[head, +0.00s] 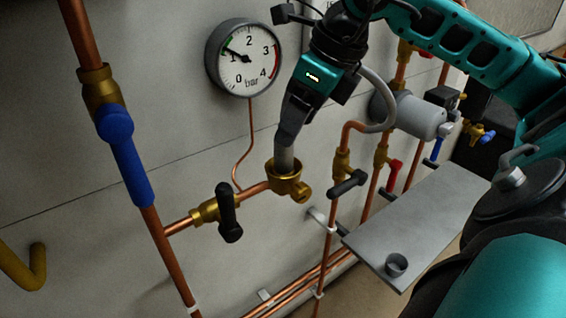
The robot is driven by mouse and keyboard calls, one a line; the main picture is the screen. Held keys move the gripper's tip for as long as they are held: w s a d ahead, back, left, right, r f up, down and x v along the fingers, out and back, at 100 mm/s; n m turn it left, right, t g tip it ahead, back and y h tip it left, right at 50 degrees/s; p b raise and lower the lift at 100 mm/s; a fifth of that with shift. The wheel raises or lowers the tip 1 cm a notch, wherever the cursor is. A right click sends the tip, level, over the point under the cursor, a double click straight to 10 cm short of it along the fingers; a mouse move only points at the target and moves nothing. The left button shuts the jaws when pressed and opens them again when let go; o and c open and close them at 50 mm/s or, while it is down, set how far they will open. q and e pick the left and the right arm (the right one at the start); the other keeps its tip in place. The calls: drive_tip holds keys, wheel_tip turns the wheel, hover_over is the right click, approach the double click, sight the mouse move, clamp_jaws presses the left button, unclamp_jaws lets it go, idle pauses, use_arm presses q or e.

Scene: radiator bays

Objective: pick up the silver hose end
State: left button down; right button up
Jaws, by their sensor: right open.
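The silver-grey hose end (285,160) stands roughly upright in the mouth of a brass fitting (287,183) at the centre of the head view. A grey hose (387,97) loops behind my right gripper and runs down to a copper pipe on the right. My right gripper (286,143) points down from above, its fingers at the upper part of the hose end. It is open; the dark fingers hide that upper part, and I cannot tell whether they touch it. My left gripper is not in view.
A pressure gauge (244,57) is on the wall behind. A black-handled valve (229,212) and a blue-handled valve (124,155) are at left. A grey shelf (418,225) with a small cup (396,265) juts out at right, near more pipes and valves.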

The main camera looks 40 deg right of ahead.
sight(284, 159)
drive_tip(key=shift+w+p+x, duration=0.2)
drive_tip(key=shift+p+x, duration=0.25)
drive_tip(key=shift+x, duration=2.3)
drive_tip(key=shift+a+r, duration=0.1)
drive_tip(key=shift+a, duration=0.05)
drive_tip(key=shift+c, duration=0.2)
clamp_jaws()
